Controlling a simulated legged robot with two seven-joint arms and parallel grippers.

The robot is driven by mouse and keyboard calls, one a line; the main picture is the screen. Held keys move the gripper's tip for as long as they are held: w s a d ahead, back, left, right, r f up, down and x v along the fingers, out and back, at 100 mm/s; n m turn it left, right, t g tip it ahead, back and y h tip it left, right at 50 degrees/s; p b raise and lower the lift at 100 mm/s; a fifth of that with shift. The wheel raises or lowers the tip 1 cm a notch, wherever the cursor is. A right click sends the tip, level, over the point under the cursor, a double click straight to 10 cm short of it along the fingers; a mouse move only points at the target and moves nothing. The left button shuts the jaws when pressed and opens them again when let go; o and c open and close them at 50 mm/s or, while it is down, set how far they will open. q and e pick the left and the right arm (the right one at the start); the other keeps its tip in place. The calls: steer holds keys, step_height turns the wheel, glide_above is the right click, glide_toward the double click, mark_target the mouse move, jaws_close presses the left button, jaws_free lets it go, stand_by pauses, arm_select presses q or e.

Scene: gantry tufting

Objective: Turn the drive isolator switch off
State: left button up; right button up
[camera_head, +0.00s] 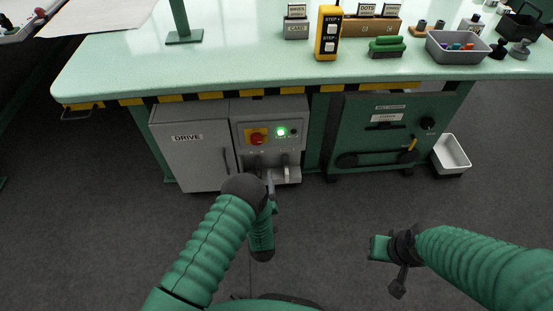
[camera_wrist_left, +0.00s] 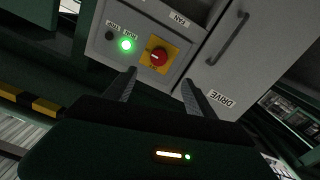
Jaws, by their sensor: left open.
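The drive isolator switch (camera_head: 257,138) is a red rotary knob on a yellow plate, on the grey panel right of the cabinet door marked DRIVE (camera_head: 187,138). The switch also shows in the left wrist view (camera_wrist_left: 158,57), ahead of and between the fingertips. A green lamp (camera_head: 281,132) beside it is lit. My left gripper (camera_wrist_left: 157,78) is open and empty, its fingers apart and pointing at the switch without visible contact. In the head view the left gripper (camera_head: 270,184) is below the panel, partly hidden by my wrist. My right gripper (camera_head: 382,250) is over the floor, its jaw state unclear.
The green worktop (camera_head: 230,62) with a striped front edge overhangs the cabinet. A yellow pendant (camera_head: 328,33) and a grey bin (camera_head: 457,48) stand on it. A green unit (camera_head: 375,135) is to the right, with a white tray (camera_head: 452,152) beside it. The floor in front is clear.

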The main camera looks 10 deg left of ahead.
mark_target(257, 142)
arm_select(q)
steer(key=b+x, duration=0.6)
steer(key=x, duration=0.9)
steer(key=shift+w+f+b, duration=0.1)
steer(key=shift+w+b, duration=0.2)
steer(key=shift+w+a+r, duration=0.25)
steer(key=shift+w, duration=0.3)
steer(key=shift+c, duration=0.4)
steer(key=c, duration=1.3)
